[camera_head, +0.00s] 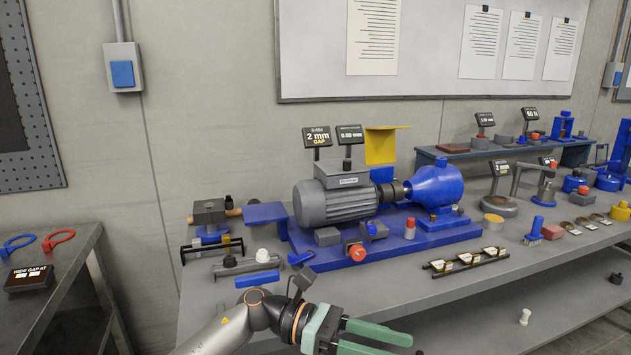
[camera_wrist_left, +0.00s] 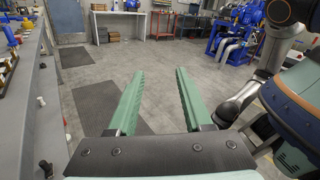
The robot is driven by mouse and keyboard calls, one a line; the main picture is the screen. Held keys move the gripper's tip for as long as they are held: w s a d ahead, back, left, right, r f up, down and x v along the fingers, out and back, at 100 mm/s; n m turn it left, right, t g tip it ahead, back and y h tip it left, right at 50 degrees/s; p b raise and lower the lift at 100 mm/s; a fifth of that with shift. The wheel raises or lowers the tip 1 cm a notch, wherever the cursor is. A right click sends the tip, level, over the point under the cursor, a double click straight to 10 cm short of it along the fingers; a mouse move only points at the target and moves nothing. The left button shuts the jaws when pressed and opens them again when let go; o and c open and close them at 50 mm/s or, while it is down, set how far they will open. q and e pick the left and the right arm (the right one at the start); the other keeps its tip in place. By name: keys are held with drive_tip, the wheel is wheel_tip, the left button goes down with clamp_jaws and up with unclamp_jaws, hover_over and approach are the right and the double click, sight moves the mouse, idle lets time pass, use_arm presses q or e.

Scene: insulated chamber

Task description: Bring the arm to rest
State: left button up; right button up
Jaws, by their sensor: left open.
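My left arm (camera_head: 225,332) comes in from the bottom left in the head view, in front of the workbench's near edge. Its green left gripper (camera_head: 402,346) points to the right, and the lower finger is partly cut off by the frame. In the left wrist view the two green fingers of the gripper (camera_wrist_left: 160,73) stand apart with nothing between them; open floor lies beyond. My right gripper is in neither view.
The workbench (camera_head: 420,270) carries a grey motor (camera_head: 335,202) with a blue pump casing (camera_head: 435,184) on a blue base. A side table (camera_head: 50,290) stands left. In the wrist view, the workbench runs along the left and arm links close to the right.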

use_arm(q)
drive_tip(key=w+a+f+m+t+y, duration=0.2)
drive_tip(key=a+f+m+t, duration=0.35)
drive_tip(key=m+t, duration=0.9)
drive_tip(key=w+a+f+m+t+y, duration=0.2)
drive_tip(key=a+f+m+t, duration=0.5)
drive_tip(key=m, duration=1.4)
drive_tip(key=s+a+f+n+g+y, duration=0.1)
drive_tip(key=s+a+f+n+y, duration=0.2)
drive_tip(key=f+n, duration=0.25)
drive_tip(key=s+a+f+n+g+y, duration=0.1)
drive_tip(key=s+a+f+n+y, duration=0.25)
drive_tip(key=f, duration=0.25)
drive_tip(key=s+a+f+n+g+y, duration=0.3)
drive_tip(key=s+a+f+n+g, duration=0.2)
drive_tip(key=s+f+n, duration=0.55)
drive_tip(key=s+a+r+m+p, duration=0.2)
drive_tip(key=a+r+p, duration=0.1)
drive_tip(key=r+p, duration=0.8)
drive_tip(key=shift+s+a+t+y+p, duration=0.2)
drive_tip(key=shift+s+t+y+p, duration=0.2)
drive_tip(key=shift+p, duration=0.55)
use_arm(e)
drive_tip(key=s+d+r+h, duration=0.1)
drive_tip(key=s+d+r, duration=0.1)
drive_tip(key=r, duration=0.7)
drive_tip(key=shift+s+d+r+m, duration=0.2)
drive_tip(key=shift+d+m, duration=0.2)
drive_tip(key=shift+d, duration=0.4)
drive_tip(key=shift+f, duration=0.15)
